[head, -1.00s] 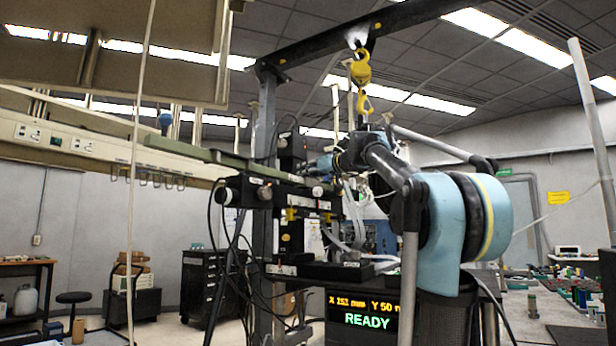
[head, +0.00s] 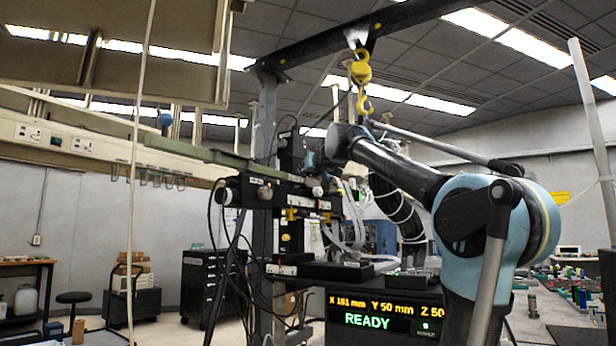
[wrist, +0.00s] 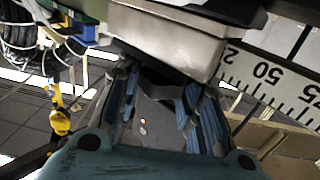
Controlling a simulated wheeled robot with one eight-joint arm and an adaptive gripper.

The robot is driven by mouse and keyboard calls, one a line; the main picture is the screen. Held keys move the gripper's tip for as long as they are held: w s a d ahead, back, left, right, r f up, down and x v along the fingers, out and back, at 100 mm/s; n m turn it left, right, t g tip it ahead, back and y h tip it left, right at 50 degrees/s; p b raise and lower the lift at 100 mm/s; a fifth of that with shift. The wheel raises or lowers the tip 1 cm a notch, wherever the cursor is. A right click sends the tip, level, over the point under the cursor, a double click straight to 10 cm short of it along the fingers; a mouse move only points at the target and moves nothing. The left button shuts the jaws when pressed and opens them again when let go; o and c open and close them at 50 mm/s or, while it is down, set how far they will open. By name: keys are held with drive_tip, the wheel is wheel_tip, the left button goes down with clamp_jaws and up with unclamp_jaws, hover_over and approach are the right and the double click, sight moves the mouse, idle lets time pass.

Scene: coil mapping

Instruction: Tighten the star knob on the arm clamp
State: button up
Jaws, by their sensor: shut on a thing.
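In the wrist view, my gripper (wrist: 160,85) points up at a pale metal block (wrist: 175,38), which may be the arm clamp. The two blue-grey fingers stand on either side of a dark piece (wrist: 162,78) just under the block. This looks like the star knob, held between the fingertips, but its star shape cannot be made out. In the head view, my arm reaches left to the black stage assembly (head: 270,195). My gripper is not clear there, and neither is the knob.
A ruler scale (wrist: 270,80) runs beside the block at the right of the wrist view. In the head view, a yellow hoist hook (head: 361,75) hangs above my arm. A display (head: 380,318) reads READY below the stage. Cables hang left of it.

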drive_tip(key=shift+a+m+t+h, duration=0.1)
drive_tip(key=shift+m+t+h, duration=0.2)
drive_tip(key=shift+m+h, duration=0.6)
drive_tip(key=m+h, duration=0.1)
drive_tip(key=h, duration=0.1)
drive_tip(key=shift+h, duration=0.4)
drive_tip(key=shift+m+h, duration=1.6)
drive_tip(key=shift+h, duration=1.1)
drive_tip(key=o, duration=1.1)
drive_tip(key=shift+w, duration=0.1)
drive_tip(key=shift+v, duration=3.95)
